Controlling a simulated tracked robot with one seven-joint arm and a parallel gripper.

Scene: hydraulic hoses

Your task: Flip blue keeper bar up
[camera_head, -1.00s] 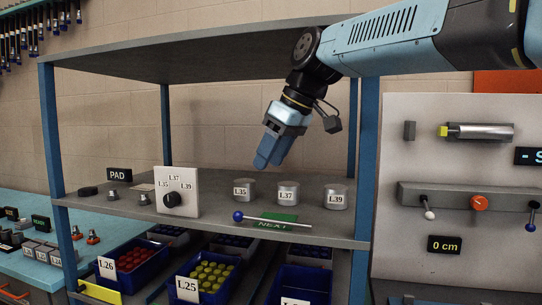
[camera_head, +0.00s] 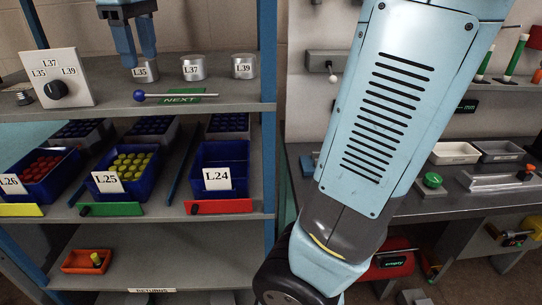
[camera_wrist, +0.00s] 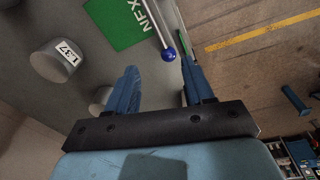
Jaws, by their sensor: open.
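My gripper (camera_head: 140,60) points down over the shelf's front, its two blue fingers apart and empty, in front of the L35 can (camera_head: 145,72). A thin metal rod with a blue ball end (camera_head: 139,95) lies across the green NEXT label (camera_head: 182,97), just below the fingertips. In the wrist view the blue ball (camera_wrist: 168,54) shows between the spread fingers (camera_wrist: 163,85), beyond their tips; contact is not visible. No part is clearly marked as a keeper bar. A slim dark blue bar (camera_head: 178,165) stands between the bins on the shelf below.
The L37 (camera_head: 193,68) and L39 (camera_head: 244,66) cans stand to the right. A white selector box (camera_head: 57,78) is at the left. Blue bins L25 (camera_head: 121,182) and L24 (camera_head: 219,182) sit below. A blue shelf post (camera_head: 267,140) stands right of the rod.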

